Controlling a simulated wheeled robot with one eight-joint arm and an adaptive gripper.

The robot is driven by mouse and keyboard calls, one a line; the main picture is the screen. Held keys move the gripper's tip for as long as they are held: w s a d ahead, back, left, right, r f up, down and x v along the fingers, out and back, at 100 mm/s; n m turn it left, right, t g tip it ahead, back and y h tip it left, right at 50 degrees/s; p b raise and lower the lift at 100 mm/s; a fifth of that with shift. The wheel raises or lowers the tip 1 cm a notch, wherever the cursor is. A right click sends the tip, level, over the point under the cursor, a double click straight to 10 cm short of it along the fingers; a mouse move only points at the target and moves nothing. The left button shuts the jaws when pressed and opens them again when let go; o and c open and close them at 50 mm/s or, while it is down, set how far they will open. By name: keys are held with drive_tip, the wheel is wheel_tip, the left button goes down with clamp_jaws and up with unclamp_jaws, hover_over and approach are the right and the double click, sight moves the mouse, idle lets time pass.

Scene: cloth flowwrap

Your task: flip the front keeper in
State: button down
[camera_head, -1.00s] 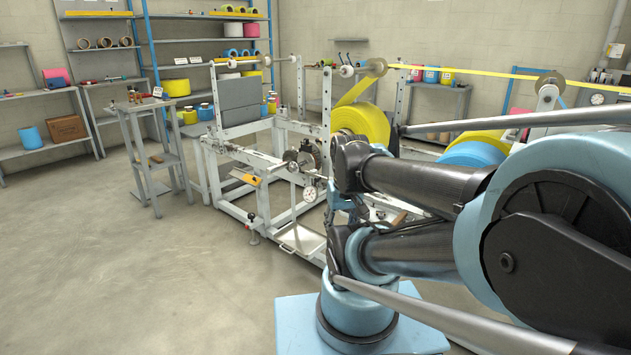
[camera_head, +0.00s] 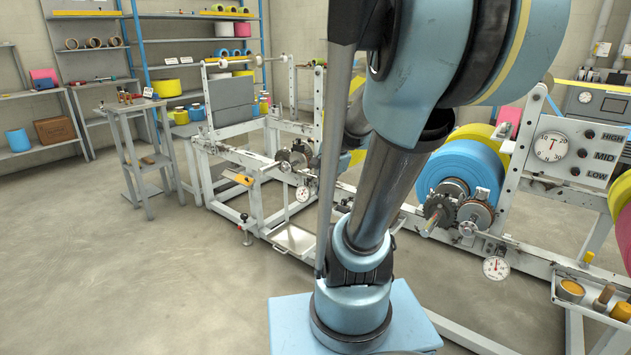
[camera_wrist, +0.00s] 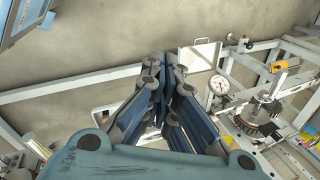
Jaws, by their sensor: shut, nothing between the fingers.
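My gripper (camera_wrist: 172,100) shows in the wrist view, its fingers together and nothing seen between them. It hangs above the machine's lower frame, apart from the parts to its right. In the head view my own arm hides it. A spindle hub (camera_head: 293,160) with a toothed disc sits on the near rail of the machine, and shows at the right of the wrist view (camera_wrist: 258,118). Another hub (camera_head: 440,212) stands before the blue roll (camera_head: 462,165). I cannot tell which small part is the front keeper, or how it is turned.
A white dial gauge (camera_head: 303,193) hangs below the left hub, and another (camera_head: 496,267) below the right one. A yellow handle (camera_head: 240,178) juts from the frame. A parts tray (camera_head: 590,298) stands at right.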

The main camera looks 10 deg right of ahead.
drive_tip(key=w+d+m+t, duration=0.1)
drive_tip(key=w+d+m, duration=0.2)
drive_tip(key=w+m, duration=0.5)
drive_tip(key=w+d+m+t+y, duration=0.1)
drive_tip(key=w+d+m, duration=0.2)
drive_tip(key=w+m, duration=0.6)
drive_tip(key=shift+w+d+r, duration=0.35)
drive_tip(key=shift+w+r, duration=0.1)
drive_tip(key=shift+w, duration=0.35)
drive_tip(key=shift+f, duration=0.15)
approach(316, 178)
wheel_tip(316, 178, down, 5)
drive_tip(key=s+a, duration=0.1)
drive_tip(key=s, duration=0.2)
drive_tip(key=shift+w+a+f, duration=0.3)
drive_tip(key=shift+w+a, duration=0.05)
drive_tip(key=shift+w, duration=0.25)
drive_tip(key=shift+w+a+f, duration=0.25)
drive_tip(key=shift+w+a, duration=0.15)
drive_tip(key=shift+w, duration=0.2)
drive_tip(key=shift+w+a+f, duration=0.3)
drive_tip(key=shift+w+a, duration=0.05)
drive_tip(key=shift+w, duration=0.25)
drive_tip(key=shift+w+d, duration=0.1)
drive_tip(key=shift+d, duration=0.05)
